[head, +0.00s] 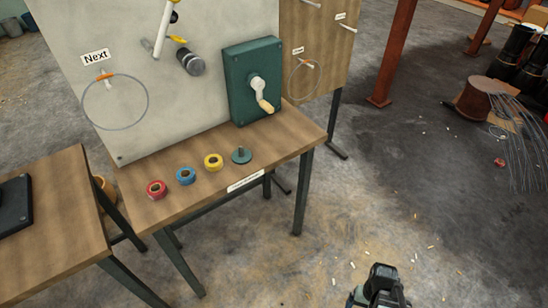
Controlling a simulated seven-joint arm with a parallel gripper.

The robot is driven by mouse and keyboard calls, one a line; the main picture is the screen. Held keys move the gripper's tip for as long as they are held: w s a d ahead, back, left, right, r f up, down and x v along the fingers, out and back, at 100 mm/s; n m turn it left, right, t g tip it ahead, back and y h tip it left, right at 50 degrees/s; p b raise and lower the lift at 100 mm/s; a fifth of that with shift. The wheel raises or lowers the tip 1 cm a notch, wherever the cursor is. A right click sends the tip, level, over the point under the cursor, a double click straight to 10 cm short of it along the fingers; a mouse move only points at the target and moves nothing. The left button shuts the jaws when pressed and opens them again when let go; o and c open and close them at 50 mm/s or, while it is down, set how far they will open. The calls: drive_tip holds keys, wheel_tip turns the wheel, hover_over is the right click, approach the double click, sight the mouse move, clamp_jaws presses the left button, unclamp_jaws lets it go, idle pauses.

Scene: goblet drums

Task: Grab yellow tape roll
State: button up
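The yellow tape roll (213,161) lies flat on the wooden table (285,137), in a row with other rolls. A blue tape roll (186,176) and a red tape roll (156,189) lie to its left. My gripper (382,283) shows at the bottom edge, right of the table and well apart from the rolls. Its fingers cannot be made out, and nothing is seen held in it.
An upright board with a green crank box (253,82), a grey knob (190,62) and a hanging wire ring (115,101) rises behind the rolls. Another table (60,235) stands at left. The concrete floor between my gripper and the table is open, with small scattered bits.

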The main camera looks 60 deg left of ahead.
sight(210, 161)
drive_tip(key=s+a+r+n+y, duration=0.1)
drive_tip(key=s+a+r+y, duration=0.15)
drive_tip(key=a+r, duration=0.6)
drive_tip(key=s+a+r+y, duration=0.2)
drive_tip(key=s+a+r, duration=0.2)
drive_tip(key=a, duration=0.9)
drive_tip(key=s+a+r+n+y, duration=0.1)
drive_tip(key=s+a+r+y, duration=0.15)
drive_tip(key=a+r, duration=0.65)
drive_tip(key=s+a+r+m+g+y, duration=0.15)
drive_tip(key=a+r+m+y, duration=0.25)
drive_tip(key=a+r+m, duration=0.55)
drive_tip(key=s+a+r+m+g+y, duration=0.1)
drive_tip(key=a+r+m+g+y, duration=0.2)
drive_tip(key=a+m, duration=0.8)
drive_tip(key=s+a+f+m+t, duration=0.1)
drive_tip(key=s+a+f+m, duration=0.1)
drive_tip(key=shift+s+a+m+t, duration=0.2)
drive_tip(key=shift+m+t, duration=0.05)
drive_tip(key=shift+t, duration=0.1)
drive_tip(key=shift+s+r+x, duration=0.15)
drive_tip(key=shift+x, duration=1.35)
drive_tip(key=shift+s+r+x, duration=0.15)
drive_tip(key=shift+x, duration=1.4)
drive_tip(key=shift+c, duration=0.2)
